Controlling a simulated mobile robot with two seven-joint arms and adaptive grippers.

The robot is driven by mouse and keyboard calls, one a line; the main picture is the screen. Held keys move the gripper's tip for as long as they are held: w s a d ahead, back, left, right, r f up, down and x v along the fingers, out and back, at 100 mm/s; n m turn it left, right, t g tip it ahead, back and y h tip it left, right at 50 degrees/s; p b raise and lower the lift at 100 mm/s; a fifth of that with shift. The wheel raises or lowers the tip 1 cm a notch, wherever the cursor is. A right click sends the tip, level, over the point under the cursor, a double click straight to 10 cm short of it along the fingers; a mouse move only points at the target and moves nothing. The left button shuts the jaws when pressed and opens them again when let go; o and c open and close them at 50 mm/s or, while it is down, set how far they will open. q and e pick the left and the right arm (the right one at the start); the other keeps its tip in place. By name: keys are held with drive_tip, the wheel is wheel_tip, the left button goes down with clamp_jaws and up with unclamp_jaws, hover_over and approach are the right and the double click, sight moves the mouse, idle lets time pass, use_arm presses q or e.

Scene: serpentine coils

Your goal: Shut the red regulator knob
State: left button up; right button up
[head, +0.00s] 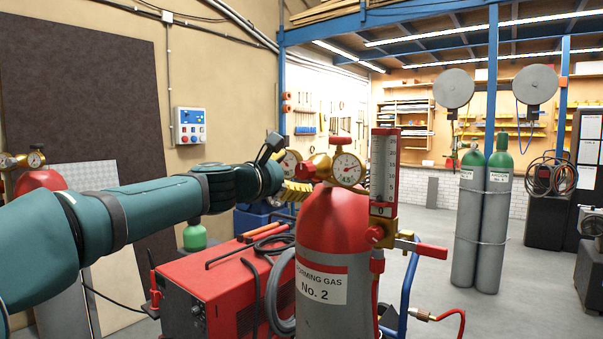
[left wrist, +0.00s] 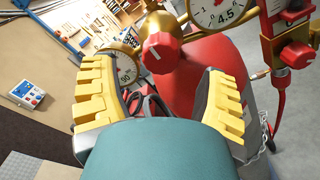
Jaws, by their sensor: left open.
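The red regulator knob (left wrist: 163,53) has a white mark and sits on a brass regulator (left wrist: 172,20). In the head view the knob (head: 313,168) shows beside the pressure gauge (head: 347,169), on top of the red Forming Gas No. 2 cylinder (head: 335,225). My left gripper (head: 297,190) has yellow ribbed fingers and reaches in from the left to the regulator. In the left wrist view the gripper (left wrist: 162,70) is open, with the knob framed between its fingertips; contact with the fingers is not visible. My right gripper is not in view.
A flowmeter (head: 384,172) with a red handle (head: 431,250) stands right of the gauge. A red welding machine (head: 205,290) with hoses lies below my left arm. Two grey-green cylinders (head: 482,220) stand at the right. The floor between is open.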

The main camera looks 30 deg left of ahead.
use_arm(q)
drive_tip(key=s, duration=0.8)
drive_tip(key=shift+a, duration=0.3)
drive_tip(key=shift+w, duration=0.1)
drive_tip(key=w+d+f+m+g, duration=0.2)
drive_tip(key=w+d+f+g, duration=0.15)
drive_tip(key=f, duration=0.75)
drive_tip(key=w+d+f+m+g, duration=0.2)
drive_tip(key=w+f, duration=0.3)
drive_tip(key=f, duration=0.6)
drive_tip(key=d+f+m+g, duration=0.2)
drive_tip(key=d+f+m, duration=0.15)
drive_tip(key=f, duration=0.75)
drive_tip(key=d+f+m+g, duration=0.2)
drive_tip(key=d+f+m, duration=0.15)
drive_tip(key=f, duration=0.65)
drive_tip(key=s+d+f+m+g+h, duration=0.1)
drive_tip(key=s+d+f+m+g, duration=0.1)
drive_tip(key=s+d+f+m, duration=0.2)
drive_tip(key=s+d+f+m+g, duration=0.2)
drive_tip(key=s+d+f+m, duration=0.3)
drive_tip(key=s+f, duration=0.5)
drive_tip(key=s+d+f+m+g+h, duration=0.1)
drive_tip(key=s+d+f+m+g, duration=0.1)
drive_tip(key=s+d+f+m, duration=0.2)
drive_tip(key=s+d+f, duration=0.3)
drive_tip(key=f, duration=0.4)
drive_tip(key=shift+s+d+f+g+h, duration=0.25)
drive_tip(key=shift+s+f+g+h, duration=0.05)
drive_tip(key=shift+s+g, duration=0.1)
